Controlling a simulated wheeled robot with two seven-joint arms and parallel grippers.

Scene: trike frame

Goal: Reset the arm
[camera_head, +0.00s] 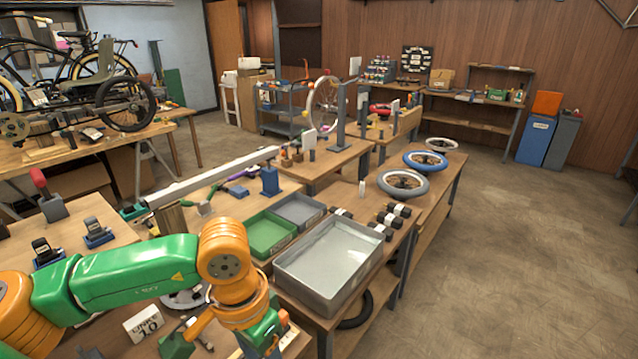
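My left arm, green and orange, comes in from the left and bends down at an orange wrist. My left gripper (266,338) is at the bottom edge, pointing down over the near workbench. Its fingertips are cut off or hidden, so I cannot tell whether it is open or holds anything. My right arm and gripper are not in view.
A large grey tray (330,262) is just right of my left wrist, with a green tray (266,232) and a smaller grey tray (299,210) behind it. Wheels, including a blue-tyred wheel (425,161), lie on the bench. The floor at right is clear.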

